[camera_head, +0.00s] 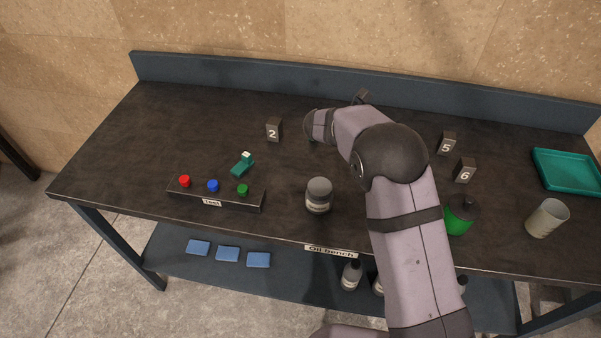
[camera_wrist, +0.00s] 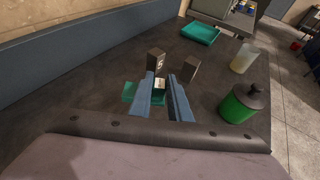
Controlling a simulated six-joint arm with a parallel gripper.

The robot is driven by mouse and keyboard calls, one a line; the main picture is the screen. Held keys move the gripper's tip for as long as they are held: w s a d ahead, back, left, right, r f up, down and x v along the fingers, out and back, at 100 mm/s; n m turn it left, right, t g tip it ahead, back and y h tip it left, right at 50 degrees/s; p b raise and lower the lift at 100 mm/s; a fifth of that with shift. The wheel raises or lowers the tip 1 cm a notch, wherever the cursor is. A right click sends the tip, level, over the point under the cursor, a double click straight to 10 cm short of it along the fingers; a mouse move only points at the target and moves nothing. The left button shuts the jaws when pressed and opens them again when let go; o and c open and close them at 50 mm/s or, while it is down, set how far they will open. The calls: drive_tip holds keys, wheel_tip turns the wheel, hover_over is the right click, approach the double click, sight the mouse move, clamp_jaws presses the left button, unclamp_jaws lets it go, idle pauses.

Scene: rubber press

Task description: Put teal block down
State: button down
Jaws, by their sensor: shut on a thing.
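In the wrist view my gripper (camera_wrist: 161,79) is shut on the pale knob of a teal block (camera_wrist: 130,92). The block's teal base shows beside and between the fingers; I cannot tell whether it touches the bench. In the head view my arm hides the gripper and most or all of this block. Another teal piece with a white top (camera_head: 242,168) lies on the bench behind the button box.
Marker 5 (camera_head: 446,144) and marker 6 (camera_head: 464,169) stand at the right, marker 2 (camera_head: 274,130) at the left. A grey jar (camera_head: 319,195) stands near the front.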

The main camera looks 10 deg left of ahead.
drive_tip(key=s+a+r+n+t+y+b, duration=0.1)
drive_tip(key=s+a+n+t+y+b, duration=0.3)
drive_tip(key=a, duration=0.9)
drive_tip(key=s+a+r+n+t+y+b, duration=0.15)
drive_tip(key=s+a, duration=0.35)
drive_tip(key=a, duration=0.8)
drive_tip(key=shift+n+y, duration=0.35)
drive_tip(key=shift+n, duration=0.6)
drive_tip(key=shift+s+a+f, duration=0.1)
drive_tip(key=shift+f, duration=2.8)
drive_tip(key=shift+s+f, duration=0.1)
drive_tip(key=shift+f, duration=2.8)
drive_tip(key=shift+f, duration=0.15)
drive_tip(key=c, duration=1.6)
unclamp_jaws()
drive_tip(key=shift+c, duration=0.2)
